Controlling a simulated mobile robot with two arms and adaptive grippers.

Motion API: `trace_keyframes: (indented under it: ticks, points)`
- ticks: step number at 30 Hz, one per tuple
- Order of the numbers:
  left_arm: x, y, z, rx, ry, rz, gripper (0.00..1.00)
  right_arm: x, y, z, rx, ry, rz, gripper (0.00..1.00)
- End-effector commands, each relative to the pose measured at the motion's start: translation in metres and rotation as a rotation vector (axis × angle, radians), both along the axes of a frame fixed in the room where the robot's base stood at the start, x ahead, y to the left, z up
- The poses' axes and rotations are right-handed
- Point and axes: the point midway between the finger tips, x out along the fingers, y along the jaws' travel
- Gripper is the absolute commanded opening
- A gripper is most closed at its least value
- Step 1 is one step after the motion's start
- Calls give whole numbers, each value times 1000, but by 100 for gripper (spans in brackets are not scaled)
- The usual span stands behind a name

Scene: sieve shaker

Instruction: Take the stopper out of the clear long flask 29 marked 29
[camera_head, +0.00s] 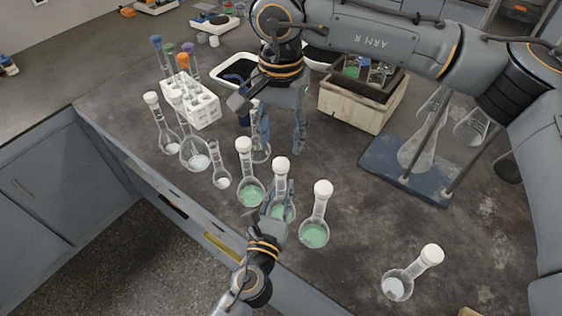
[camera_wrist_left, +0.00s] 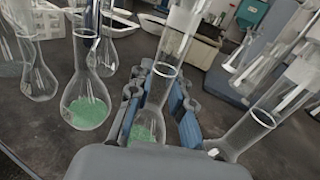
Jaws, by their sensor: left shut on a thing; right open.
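Several clear long-necked flasks with white stoppers stand on the dark bench; I cannot read a 29 on any of them. My left gripper (camera_head: 279,200) is shut around the neck of the middle green-filled flask (camera_head: 281,186), whose white stopper (camera_head: 281,164) is in place. In the left wrist view that flask (camera_wrist_left: 172,62) stands between the fingers of the left gripper (camera_wrist_left: 160,92), its top cut off by the frame. My right gripper (camera_head: 281,148) is open, fingers pointing down, just behind that stopper and apart from it, as far as I can tell.
Green-filled stoppered flasks stand close on the left (camera_head: 251,190) and right (camera_head: 316,232). A flask with white contents (camera_head: 398,284) is at front right. A white tube rack (camera_head: 203,108), a box (camera_head: 352,110) and a blue stand (camera_head: 405,172) are behind.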

Motion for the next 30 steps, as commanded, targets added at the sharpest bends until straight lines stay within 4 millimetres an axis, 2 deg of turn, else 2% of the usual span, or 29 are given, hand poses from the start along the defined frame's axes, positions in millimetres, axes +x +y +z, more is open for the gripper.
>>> trace_keyframes:
  ticks: [5, 30]
  points:
    - [0, 0, 0, 0, 1, 0, 0, 0, 0, 0, 0, 0, -346, 50]
    - [0, 0, -1, 0, 1, 0, 0, 0, 0, 0, -1, 0, -2289, 50]
